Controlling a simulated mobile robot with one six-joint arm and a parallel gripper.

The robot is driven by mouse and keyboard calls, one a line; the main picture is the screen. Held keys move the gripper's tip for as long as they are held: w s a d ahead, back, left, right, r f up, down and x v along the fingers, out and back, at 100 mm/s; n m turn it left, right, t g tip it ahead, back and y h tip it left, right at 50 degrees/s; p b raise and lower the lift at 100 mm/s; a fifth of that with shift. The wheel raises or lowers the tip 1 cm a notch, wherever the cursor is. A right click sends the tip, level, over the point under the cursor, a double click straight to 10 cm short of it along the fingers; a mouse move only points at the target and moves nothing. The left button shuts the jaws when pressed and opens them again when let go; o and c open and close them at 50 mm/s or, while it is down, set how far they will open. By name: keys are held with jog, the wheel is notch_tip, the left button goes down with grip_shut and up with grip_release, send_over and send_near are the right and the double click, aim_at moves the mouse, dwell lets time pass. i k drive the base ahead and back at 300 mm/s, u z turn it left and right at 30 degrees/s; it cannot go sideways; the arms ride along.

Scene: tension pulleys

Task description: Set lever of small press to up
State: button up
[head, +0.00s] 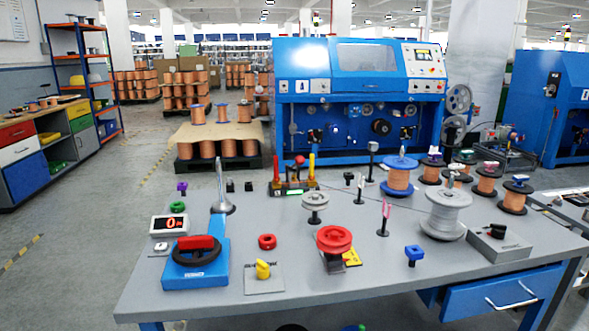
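No part is clearly marked as the small press, and I cannot tell for certain which device it is. A low dark fixture with red and yellow upright posts (293,185) stands at the back middle of the grey workbench (215,305). A blue device (197,281) at the front left carries a black ring, a red bar (196,243) lying roughly level across it, and a silver cone-shaped spindle (222,202) behind. A grey box with a black part on top (500,247) sits at the right. No lever position can be read surely. My gripper is not in view.
A small display (169,224), a yellow knob on a plate (263,271), a red pulley (334,240), a grey pulley (315,202), a silver spool (446,213) and copper spools (399,178) crowd the bench. Its front strip is clear. A large blue machine (357,100) stands behind.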

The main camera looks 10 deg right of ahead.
aim_at(299, 160)
jog(key=u, duration=0.45)
jog(key=k, duration=1.35)
jog(key=u, duration=0.8)
jog(key=i, duration=1.45)
jog(key=z, duration=0.05)
